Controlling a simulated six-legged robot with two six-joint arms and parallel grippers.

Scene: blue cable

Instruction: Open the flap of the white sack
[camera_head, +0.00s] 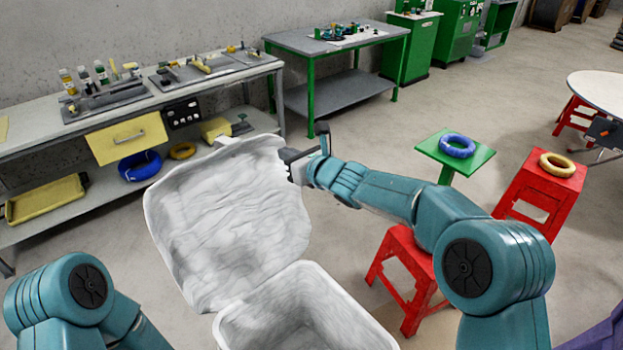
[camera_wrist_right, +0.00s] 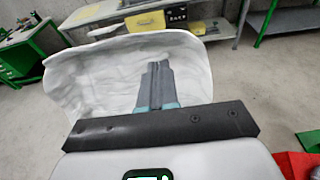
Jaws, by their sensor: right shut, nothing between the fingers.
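The white sack (camera_head: 303,321) stands open at the bottom middle of the head view, with its hollow inside showing. Its flap (camera_head: 225,215) is raised and leans back, away from the opening. My right gripper (camera_head: 284,155) is at the upper right edge of the flap, its fingers shut with nothing between them. I cannot tell if it touches the flap. In the right wrist view the closed fingers (camera_wrist_right: 157,82) show in front of the flap's wrinkled inner face (camera_wrist_right: 100,80). My left arm shows at the lower left, but its gripper is out of view.
A grey workbench (camera_head: 140,95) with a yellow drawer stands behind the flap. A green table (camera_head: 335,40) is further back. Red stools (camera_head: 405,270) and a green stool (camera_head: 455,155) with a blue cable coil (camera_head: 457,146) stand to the right. Open floor lies between.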

